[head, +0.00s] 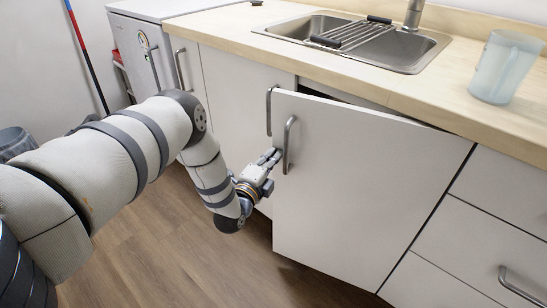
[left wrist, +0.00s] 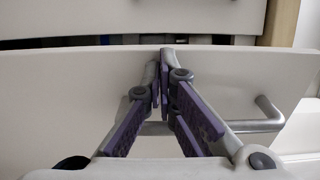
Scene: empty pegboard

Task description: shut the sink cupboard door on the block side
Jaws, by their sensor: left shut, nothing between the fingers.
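The white sink cupboard door (head: 350,180) stands ajar under the sink, its free left edge swung out and a dark gap showing along its top. Its metal handle (head: 288,145) is near that edge. My left gripper (head: 274,156) is at the free edge, just left of the handle. In the left wrist view its fingers (left wrist: 165,60) are shut together and empty in front of the door (left wrist: 80,75), with the handle (left wrist: 265,115) to the right. I cannot tell whether the fingertips touch the door. No block is in view. My right gripper is not in view.
The other sink door (head: 235,100) is closed. Above are the wooden counter (head: 440,95), sink (head: 400,52) and a translucent cup (head: 505,70). Drawers (head: 480,245) stand to the right. Wood floor (head: 180,250) is clear below; a bin (head: 14,142) is far left.

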